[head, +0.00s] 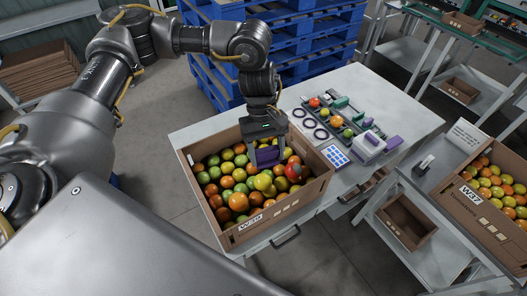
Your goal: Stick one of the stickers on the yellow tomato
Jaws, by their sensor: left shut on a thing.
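A row of tomatoes sits on a dark rack on the table: a red one, a small yellow tomato (325,112), a larger orange one (336,122) and a green one (348,133). A sheet of blue stickers (337,157) lies on the table right of the crate. My left gripper (266,160) points down into the cardboard crate (244,238) of mixed tomatoes, left of the sheet. It is shut on a purple thing (266,156), low over the tomatoes; its exact shape is unclear. A red tomato (293,171) lies just right of it. My right gripper is not in view.
Several dark rings (308,123) lie left of the rack. A white and purple device (370,145) stands right of it. A second crate (459,198) of tomatoes is at the right. Blue pallets (285,45) stand behind. The table's far right corner is clear.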

